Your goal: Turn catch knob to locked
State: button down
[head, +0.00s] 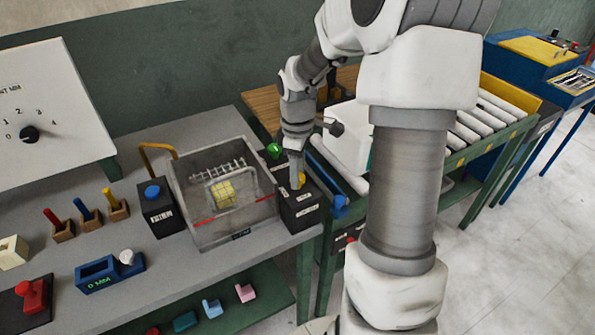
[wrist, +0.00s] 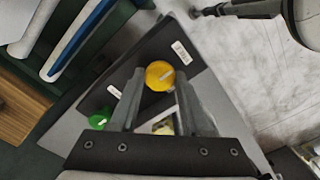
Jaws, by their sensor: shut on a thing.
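The yellow catch knob (wrist: 160,75) is on top of a black box with white labels, seen at the right end of the bench in the head view (head: 302,213). A pale pointer line on the knob slants to the upper right in the wrist view. My gripper (wrist: 159,82) is over the box, shut on the yellow knob with a finger on each side. In the head view my gripper (head: 297,184) points down at the box and hides most of the knob. The label wording is too small to read.
A clear-walled press chamber (head: 205,230) with a yellow block inside stands left of the box. A green button (head: 274,150) is behind it. A black box with a blue button (head: 152,191) is further left.

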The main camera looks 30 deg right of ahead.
jog(key=shift+m, duration=0.4)
jog(key=m, duration=0.8)
jog(key=shift+m+b, duration=0.3)
jog(key=m, duration=0.4)
jog(key=shift+m, duration=2.2)
jog(key=shift+c, duration=1.8)
grip_release()
